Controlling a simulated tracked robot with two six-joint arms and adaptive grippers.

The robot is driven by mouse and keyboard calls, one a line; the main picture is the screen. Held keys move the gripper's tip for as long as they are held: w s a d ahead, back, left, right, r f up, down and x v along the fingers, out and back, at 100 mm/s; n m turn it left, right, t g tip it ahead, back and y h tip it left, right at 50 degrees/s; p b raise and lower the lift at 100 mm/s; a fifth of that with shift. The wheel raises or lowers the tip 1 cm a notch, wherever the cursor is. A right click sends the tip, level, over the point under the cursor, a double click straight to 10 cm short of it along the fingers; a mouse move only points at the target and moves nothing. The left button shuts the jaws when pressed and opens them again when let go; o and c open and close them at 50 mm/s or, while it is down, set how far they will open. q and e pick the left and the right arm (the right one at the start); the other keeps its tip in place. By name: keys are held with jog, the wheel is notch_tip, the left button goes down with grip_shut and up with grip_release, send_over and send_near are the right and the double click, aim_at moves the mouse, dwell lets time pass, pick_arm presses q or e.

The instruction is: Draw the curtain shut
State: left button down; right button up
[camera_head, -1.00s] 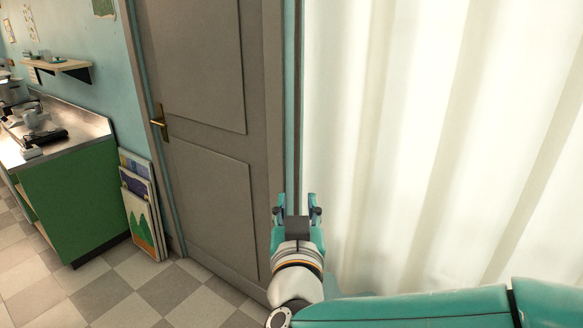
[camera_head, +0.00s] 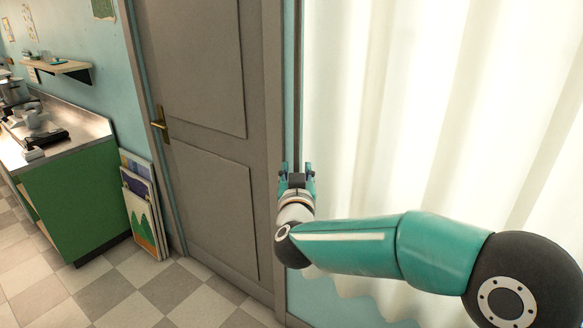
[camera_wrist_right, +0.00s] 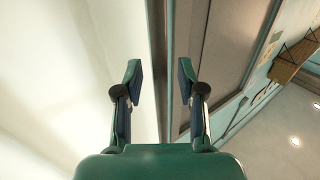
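The white curtain (camera_head: 410,110) hangs in folds across the right of the head view, its left edge close to the wall strip beside the door. It also shows at the left of the right wrist view (camera_wrist_right: 70,80). My right gripper (camera_head: 296,168) is in front of that strip, at the curtain's left edge. In the right wrist view the two fingers (camera_wrist_right: 160,82) stand apart with nothing between them but the edge strip behind. I cannot tell how far it is from the curtain. My left gripper is not in view.
A grey door (camera_head: 205,130) with a brass handle (camera_head: 161,123) is left of the strip. A green counter (camera_head: 80,195) with a metal top stands at the far left. Picture boards (camera_head: 144,212) lean by the door. Checkered floor (camera_head: 130,295) lies clear in front.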

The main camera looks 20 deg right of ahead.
jog(key=shift+w, duration=0.25)
grip_shut()
jog(key=shift+d, duration=0.15)
